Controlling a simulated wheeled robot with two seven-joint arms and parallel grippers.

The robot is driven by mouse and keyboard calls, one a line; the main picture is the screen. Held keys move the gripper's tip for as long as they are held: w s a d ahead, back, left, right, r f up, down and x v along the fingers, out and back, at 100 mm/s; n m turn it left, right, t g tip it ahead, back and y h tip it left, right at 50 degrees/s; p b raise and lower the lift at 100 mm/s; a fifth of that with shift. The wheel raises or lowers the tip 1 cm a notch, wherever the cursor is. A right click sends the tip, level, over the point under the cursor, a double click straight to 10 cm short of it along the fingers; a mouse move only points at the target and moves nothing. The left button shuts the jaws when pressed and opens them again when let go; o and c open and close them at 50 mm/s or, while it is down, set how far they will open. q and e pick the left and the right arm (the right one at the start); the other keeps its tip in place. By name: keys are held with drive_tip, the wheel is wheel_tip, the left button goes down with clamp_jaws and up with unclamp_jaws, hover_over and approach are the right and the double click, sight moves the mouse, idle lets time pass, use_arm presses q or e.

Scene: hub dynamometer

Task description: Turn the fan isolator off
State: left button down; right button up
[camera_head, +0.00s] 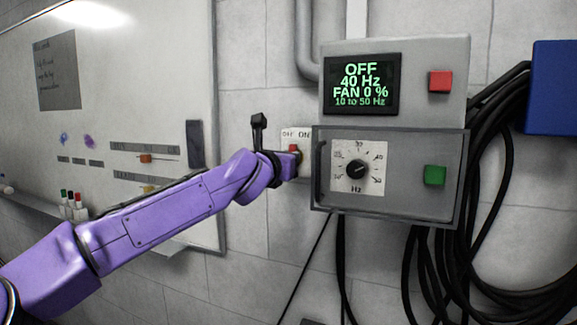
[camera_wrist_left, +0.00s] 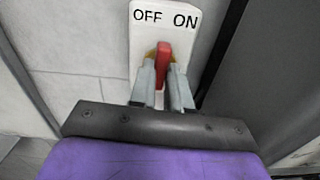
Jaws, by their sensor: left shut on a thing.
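The fan isolator is a white plate (camera_head: 291,133) marked OFF and ON on the wall, left of the grey control box. It also shows in the left wrist view (camera_wrist_left: 146,34), with a red handle (camera_wrist_left: 163,60) on a yellowish base. The handle stands near upright, leaning slightly right at the top. My left gripper (camera_wrist_left: 166,78) is shut on the red handle, one finger on each side. In the head view the left gripper (camera_head: 294,160) reaches the isolator and hides its lower part. My right gripper is not in view.
The grey control box (camera_head: 455,190) has a display (camera_head: 361,85) reading OFF, 40 Hz, FAN 0 %, a red button (camera_head: 441,81), a green button (camera_head: 434,175) and a Hz dial (camera_head: 358,169). Black cables (camera_head: 470,230) hang right. A whiteboard (camera_head: 100,60) is on the left.

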use_arm(q)
drive_tip(key=shift+w+a+f+n+b, duration=0.1)
drive_tip(key=shift+n+b, duration=1.2)
drive_tip(key=shift+n, duration=1.1)
drive_tip(key=shift+a+n+b, duration=0.1)
drive_tip(key=shift+n+b, duration=1.15)
drive_tip(key=shift+n, duration=1.15)
drive_tip(key=c, duration=1.1)
unclamp_jaws()
drive_tip(key=b+v, duration=0.6)
drive_tip(key=v, duration=0.4)
drive_tip(key=shift+s+a+b, duration=0.1)
drive_tip(key=shift+s+b, duration=0.2)
